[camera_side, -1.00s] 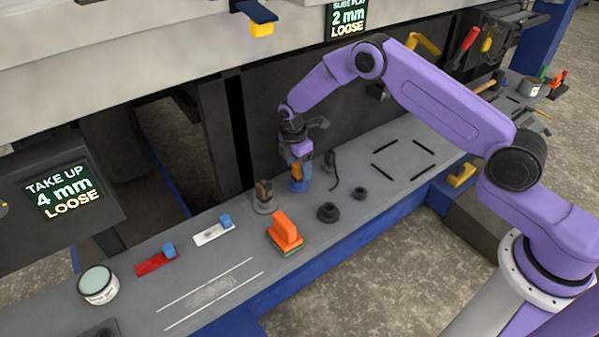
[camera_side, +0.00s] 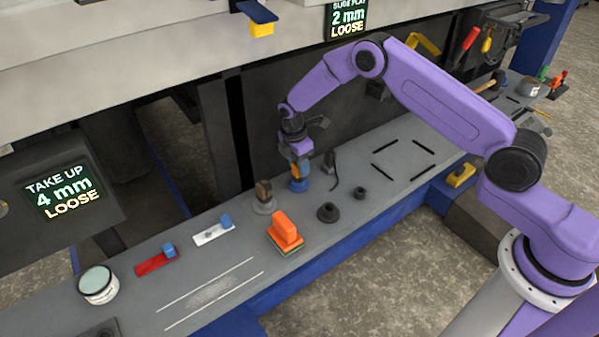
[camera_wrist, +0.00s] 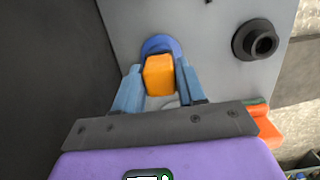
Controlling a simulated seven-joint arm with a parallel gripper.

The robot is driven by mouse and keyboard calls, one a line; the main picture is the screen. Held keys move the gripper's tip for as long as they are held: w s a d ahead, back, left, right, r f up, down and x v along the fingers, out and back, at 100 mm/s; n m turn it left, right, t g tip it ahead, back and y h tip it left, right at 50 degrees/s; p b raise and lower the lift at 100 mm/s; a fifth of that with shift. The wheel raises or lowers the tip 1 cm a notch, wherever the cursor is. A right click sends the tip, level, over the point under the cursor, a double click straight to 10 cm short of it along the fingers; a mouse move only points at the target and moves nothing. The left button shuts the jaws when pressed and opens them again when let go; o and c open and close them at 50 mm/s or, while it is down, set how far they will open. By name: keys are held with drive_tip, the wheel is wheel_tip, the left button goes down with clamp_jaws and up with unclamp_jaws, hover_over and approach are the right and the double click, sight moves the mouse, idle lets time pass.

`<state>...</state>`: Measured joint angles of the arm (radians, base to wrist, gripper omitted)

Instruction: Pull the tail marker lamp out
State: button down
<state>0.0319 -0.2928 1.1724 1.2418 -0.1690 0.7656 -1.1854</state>
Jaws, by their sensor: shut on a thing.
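The tail marker lamp, an orange block (camera_wrist: 159,76), stands upright at the round blue base (camera_wrist: 160,43) on the grey bench. In the side view the lamp (camera_side: 297,171) shows as a small orange patch just above the blue base (camera_side: 299,186). My gripper (camera_wrist: 158,82) points down over it, with a blue finger on each side of the lamp, shut on it. In the side view my gripper (camera_side: 300,163) partly covers the lamp. I cannot tell how deep the lamp sits in the base.
A brown-topped piece on a grey round base (camera_side: 264,203) stands close to the left. A black plug with a cord (camera_side: 331,168) is close to the right. Black round sockets (camera_side: 328,212) and an orange block (camera_side: 284,230) are nearer the front. A dark wall rises behind.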

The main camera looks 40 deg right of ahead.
drive_tip(key=shift+r, duration=0.45)
idle(0.3)
drive_tip(key=shift+r, duration=3.95)
